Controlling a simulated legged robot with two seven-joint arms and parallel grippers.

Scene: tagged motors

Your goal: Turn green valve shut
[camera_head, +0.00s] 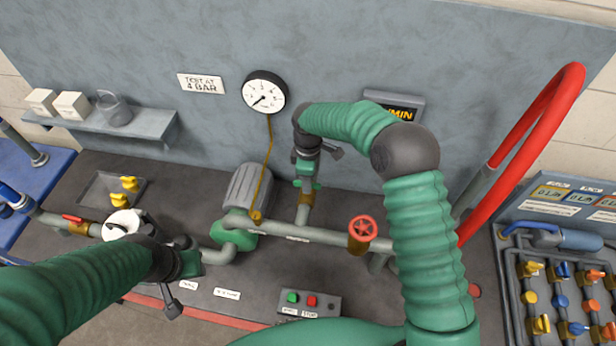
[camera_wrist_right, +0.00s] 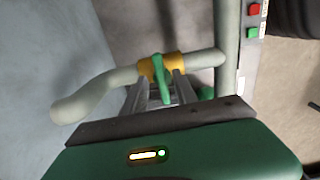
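The green valve handle (camera_wrist_right: 160,82) shows in the right wrist view on a brass body (camera_wrist_right: 170,63) fitted in a pale pipe. My right gripper (camera_wrist_right: 163,90) has its two grey fingers apart, one on each side of the handle, with a gap visible. I cannot tell whether either finger touches it. In the head view my right gripper (camera_head: 305,190) points down over the brass body on the upright pipe; the handle cannot be made out there. My left gripper (camera_head: 190,264) is at the lower left above the bench; its fingers are not clear.
A red round valve (camera_head: 362,229) sits on the horizontal pipe right of my right gripper. A pump with a grey motor (camera_head: 248,188) stands to its left. A dial gauge (camera_head: 264,92) hangs on the wall. A start/stop box (camera_head: 308,302) is at the bench front.

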